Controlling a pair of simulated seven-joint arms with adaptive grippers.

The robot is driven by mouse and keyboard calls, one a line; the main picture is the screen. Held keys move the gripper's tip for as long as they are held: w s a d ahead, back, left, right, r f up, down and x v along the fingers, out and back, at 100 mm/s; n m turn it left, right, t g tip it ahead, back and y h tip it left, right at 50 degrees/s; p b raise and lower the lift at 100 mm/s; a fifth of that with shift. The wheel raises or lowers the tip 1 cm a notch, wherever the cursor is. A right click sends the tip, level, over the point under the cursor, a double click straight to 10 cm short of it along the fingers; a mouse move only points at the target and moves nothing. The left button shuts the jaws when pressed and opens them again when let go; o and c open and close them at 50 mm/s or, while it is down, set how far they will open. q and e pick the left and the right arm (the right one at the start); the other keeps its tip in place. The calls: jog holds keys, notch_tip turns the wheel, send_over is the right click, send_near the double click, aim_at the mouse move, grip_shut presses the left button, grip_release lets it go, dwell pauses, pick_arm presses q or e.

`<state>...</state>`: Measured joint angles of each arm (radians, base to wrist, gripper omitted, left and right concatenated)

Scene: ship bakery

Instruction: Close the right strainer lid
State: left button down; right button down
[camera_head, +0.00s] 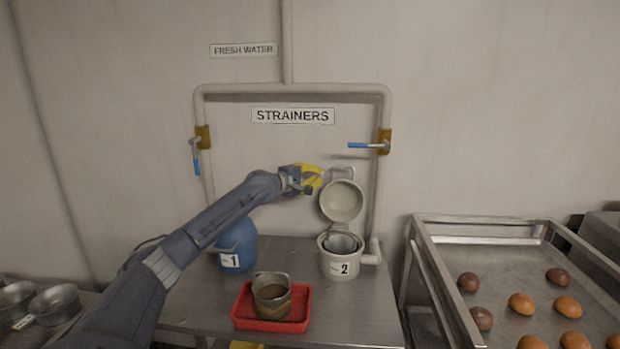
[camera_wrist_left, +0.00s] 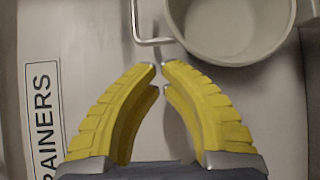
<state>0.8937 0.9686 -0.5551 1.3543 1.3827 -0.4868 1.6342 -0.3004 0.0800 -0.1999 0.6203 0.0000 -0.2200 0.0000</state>
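The right strainer (camera_head: 339,267), a pale pot labelled 2, stands on the metal table. Its round lid (camera_head: 342,201) is open, standing up behind the pot with its hollow side facing out. A thin wire handle (camera_head: 343,172) is at the lid's top. In the left wrist view the lid (camera_wrist_left: 228,22) is at the top right and the handle (camera_wrist_left: 154,41) lies just past the fingertips. My left gripper (camera_head: 322,173) is beside the lid's upper left, empty, its tips (camera_wrist_left: 158,68) nearly together with a slim gap. A yellow sliver at the head view's bottom edge may be my right gripper.
A blue strainer (camera_head: 238,243) labelled 1 stands to the left. A red tray (camera_head: 242,312) holding a strainer basket (camera_head: 271,297) sits in front. Pipes with blue-handled valves (camera_head: 368,145) frame the strainers. A bun rack (camera_head: 440,275) stands right.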

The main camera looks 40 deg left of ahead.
aim_at(326, 173)
pick_arm(q)
jog(key=shift+x, duration=2.45)
jog(key=shift+s+d, duration=0.1)
